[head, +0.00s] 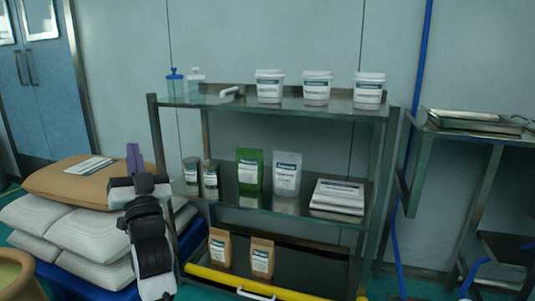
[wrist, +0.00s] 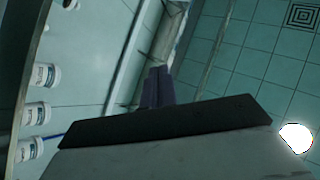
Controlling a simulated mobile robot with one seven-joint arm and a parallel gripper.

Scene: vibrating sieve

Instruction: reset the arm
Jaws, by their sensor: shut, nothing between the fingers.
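My gripper (head: 134,158) is in the head view at the left of the shelf rack, pointing up in front of the stacked sacks. Its purple fingers are together with nothing between them. In the wrist view the shut fingers (wrist: 158,86) point up toward the wall and ceiling. My arm stands folded upward below the gripper in the head view and hides part of the sacks.
A metal shelf rack (head: 270,113) holds white tubs (head: 317,88), pouches, cans and bags. Stacked sacks (head: 75,230) lie at left on a blue pallet. A yellow bar (head: 245,284) crosses low in front of the rack. A metal table (head: 470,129) stands at right.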

